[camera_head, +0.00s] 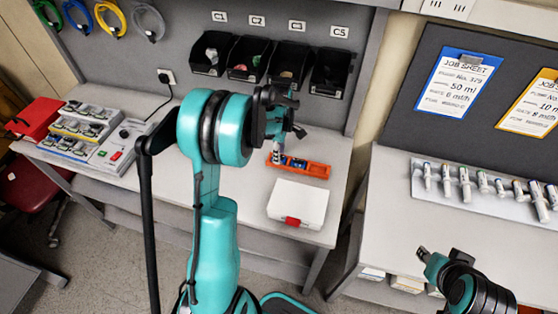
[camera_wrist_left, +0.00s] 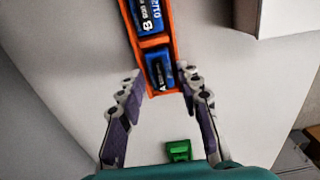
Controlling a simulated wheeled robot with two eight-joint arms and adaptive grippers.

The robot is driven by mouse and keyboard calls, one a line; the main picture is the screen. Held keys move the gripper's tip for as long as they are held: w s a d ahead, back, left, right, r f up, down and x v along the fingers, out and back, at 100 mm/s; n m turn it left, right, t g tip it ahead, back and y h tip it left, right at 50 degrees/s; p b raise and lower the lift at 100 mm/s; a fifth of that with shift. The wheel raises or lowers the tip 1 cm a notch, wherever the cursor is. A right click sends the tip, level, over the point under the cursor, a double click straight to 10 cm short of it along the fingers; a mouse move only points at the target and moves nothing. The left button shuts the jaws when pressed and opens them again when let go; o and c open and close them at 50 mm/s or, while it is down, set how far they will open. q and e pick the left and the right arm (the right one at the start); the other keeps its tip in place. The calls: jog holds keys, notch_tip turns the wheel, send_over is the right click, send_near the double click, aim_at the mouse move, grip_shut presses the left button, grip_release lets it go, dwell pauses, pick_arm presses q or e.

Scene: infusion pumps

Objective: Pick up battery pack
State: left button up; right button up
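An orange tray (camera_head: 318,170) lies on the workbench; it also shows in the left wrist view (camera_wrist_left: 171,42). It holds blue battery packs in separate compartments. The pack marked A (camera_wrist_left: 160,68) is in the near end compartment, and the pack marked B (camera_wrist_left: 149,16) is beyond it. In the left wrist view my left gripper (camera_wrist_left: 160,77) is open, with one finger on each side of the tray's near end. Nothing is between the fingers in its grip; I cannot tell its height above the tray. My right gripper (camera_head: 430,262) is at the lower right, away from the tray; its opening is unclear.
A white box (camera_head: 297,203) with a red latch stands in front of the tray. Black bins (camera_head: 270,62) hang behind. A device with several packs (camera_head: 85,128) and a red case (camera_head: 35,117) are at left. A small green object (camera_wrist_left: 178,150) lies between my left fingers' bases.

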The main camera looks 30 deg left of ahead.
pick_arm(q)
grip_shut()
dwell(0.3)
